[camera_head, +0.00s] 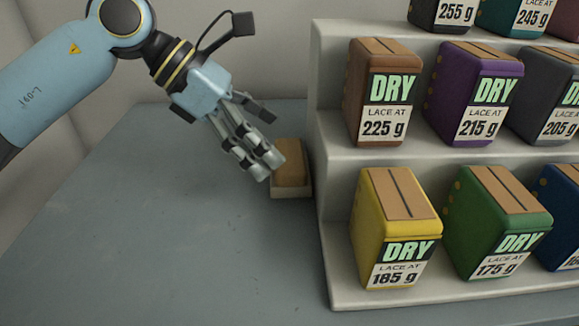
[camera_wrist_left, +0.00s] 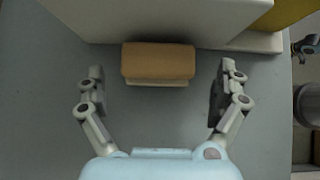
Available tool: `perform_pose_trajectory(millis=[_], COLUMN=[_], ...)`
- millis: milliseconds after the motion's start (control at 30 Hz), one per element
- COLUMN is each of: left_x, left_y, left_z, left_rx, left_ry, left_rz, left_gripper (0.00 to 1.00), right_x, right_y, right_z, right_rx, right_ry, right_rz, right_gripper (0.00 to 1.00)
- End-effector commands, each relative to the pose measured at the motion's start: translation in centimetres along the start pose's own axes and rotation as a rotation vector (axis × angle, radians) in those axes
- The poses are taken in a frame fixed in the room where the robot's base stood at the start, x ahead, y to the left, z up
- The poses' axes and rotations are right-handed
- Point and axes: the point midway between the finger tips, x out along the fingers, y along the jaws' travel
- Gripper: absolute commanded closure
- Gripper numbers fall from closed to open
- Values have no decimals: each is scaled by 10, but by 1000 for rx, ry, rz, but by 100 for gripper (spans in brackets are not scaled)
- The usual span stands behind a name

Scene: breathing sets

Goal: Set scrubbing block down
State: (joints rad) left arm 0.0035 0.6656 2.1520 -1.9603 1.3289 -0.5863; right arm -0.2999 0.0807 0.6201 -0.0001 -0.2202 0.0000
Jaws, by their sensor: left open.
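The scrubbing block (camera_head: 290,165) is tan on top with a pale lower part. It rests at the foot of the white stepped shelf, on the grey table. In the left wrist view the block (camera_wrist_left: 158,62) lies ahead of the fingers, centred between them. My left gripper (camera_head: 262,145) is open, its fingers beside the block and partly in front of it. In the left wrist view both fingers of the gripper (camera_wrist_left: 160,85) are spread wide with clear gaps to the block. My right gripper is not in view.
The white stepped shelf (camera_head: 325,250) stands right of the block and holds several coloured blocks labelled DRY, including a yellow one (camera_head: 393,230) and a green one (camera_head: 495,222). The grey table (camera_head: 170,240) is clear to the left and in front.

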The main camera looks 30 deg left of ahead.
Motion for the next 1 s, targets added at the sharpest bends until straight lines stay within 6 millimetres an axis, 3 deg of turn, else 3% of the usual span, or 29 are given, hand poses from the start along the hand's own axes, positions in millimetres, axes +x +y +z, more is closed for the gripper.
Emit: perform_pose_trajectory(millis=[400,667,1000], left_x=[48,50,50], left_y=[2,2,2], left_z=[0,-1,-1], left_rx=[-1,0,0], left_ry=[-2,1,0], left_rz=[-1,0,0], left_gripper=[0,0,42], right_x=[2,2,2], right_y=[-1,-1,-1], right_z=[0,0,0], right_rx=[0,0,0], right_ry=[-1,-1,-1], right_rz=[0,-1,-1], right_gripper=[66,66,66])
